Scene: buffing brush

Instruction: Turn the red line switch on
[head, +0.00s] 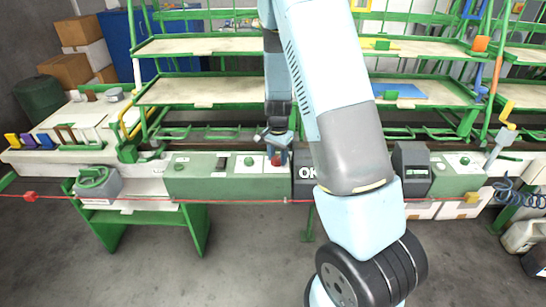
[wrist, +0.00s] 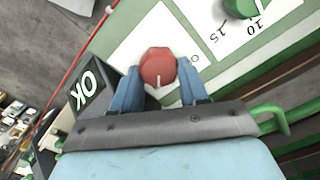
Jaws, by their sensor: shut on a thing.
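The red line switch (wrist: 157,67) is a round red knob with a white mark at its lower edge, on a white label plate (wrist: 128,45) of the green panel. In the head view the red knob (head: 276,160) shows small, at the right end of the green control box (head: 215,188). My gripper (wrist: 160,84) has its two blue fingers on either side of the knob, shut on it. In the head view my gripper (head: 277,150) reaches down to the panel. The knob's lower part and part of its label are hidden by my fingers.
A black box marked OK (head: 305,174) stands just right of the switch. A green dial (wrist: 241,6) with numbers is nearby on the panel. A red cord (head: 130,200) runs along the front of the bench. Green shelves (head: 200,90) stand behind.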

